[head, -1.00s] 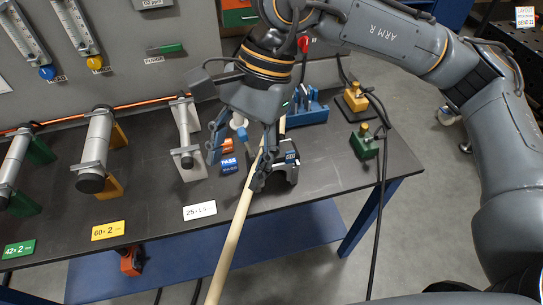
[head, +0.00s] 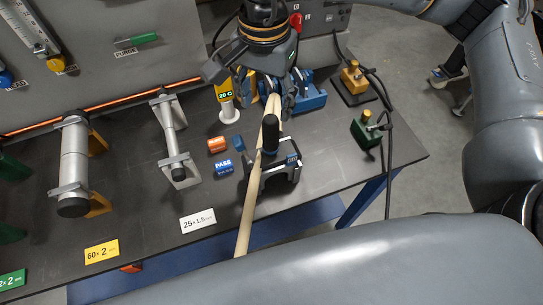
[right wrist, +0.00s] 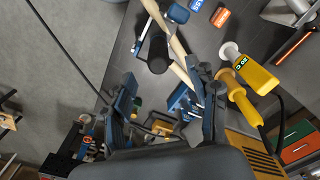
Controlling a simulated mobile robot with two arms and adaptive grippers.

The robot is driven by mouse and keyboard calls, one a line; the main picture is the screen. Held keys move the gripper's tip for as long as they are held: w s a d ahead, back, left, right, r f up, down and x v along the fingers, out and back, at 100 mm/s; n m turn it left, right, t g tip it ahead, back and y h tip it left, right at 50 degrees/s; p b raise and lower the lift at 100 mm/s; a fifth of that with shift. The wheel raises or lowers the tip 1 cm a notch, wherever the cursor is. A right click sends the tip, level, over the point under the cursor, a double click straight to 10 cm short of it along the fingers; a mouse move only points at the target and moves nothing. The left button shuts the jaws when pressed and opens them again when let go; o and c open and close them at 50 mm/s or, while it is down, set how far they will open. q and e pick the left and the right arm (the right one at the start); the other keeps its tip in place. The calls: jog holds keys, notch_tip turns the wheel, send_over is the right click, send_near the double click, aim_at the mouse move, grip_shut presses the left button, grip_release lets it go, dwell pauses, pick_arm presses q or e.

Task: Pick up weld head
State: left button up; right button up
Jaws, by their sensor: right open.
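What I take to be the weld head (head: 270,138) stands near the table's right front, with an upright black handle and a dark, arched lower body with blue parts. Its black handle (right wrist: 157,54) also shows in the right wrist view, beyond my fingers. My right gripper (head: 266,92) is open and sits behind the weld head, toward the back panel. In the right wrist view its two blue-padded fingers (right wrist: 165,105) are spread apart with nothing gripped. A pale tan rod (head: 250,205) runs beside the handle and up toward the gripper. My left gripper is out of view.
A yellow 20 C device (head: 225,92), orange block (head: 216,144) and blue PASS block (head: 223,166) stand left of the weld head. A blue fixture (head: 310,97) is behind it. Yellow (head: 354,78) and green (head: 366,131) cabled units are right. Tube stands (head: 174,140) are left.

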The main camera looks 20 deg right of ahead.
aim_at(270, 120)
notch_tip(270, 120, down, 2)
jog(key=shift+f, duration=0.25)
jog(key=shift+w+f+p, duration=0.2)
jog(key=shift+f+p, duration=0.1)
jog(key=shift+f, duration=0.05)
jog(key=shift+s+d+f+p, duration=0.1)
jog(key=shift+d+f+p, duration=0.05)
jog(key=shift+f+p, duration=0.5)
jog(key=shift+s+d+f+p, duration=0.1)
jog(key=shift+d+f+p, duration=0.05)
jog(key=shift+f+p, duration=0.4)
notch_tip(270, 120, down, 2)
jog(key=shift+d+f+p, duration=0.1)
jog(key=shift+p, duration=0.25)
jog(key=shift+f, duration=0.4)
grip_shut()
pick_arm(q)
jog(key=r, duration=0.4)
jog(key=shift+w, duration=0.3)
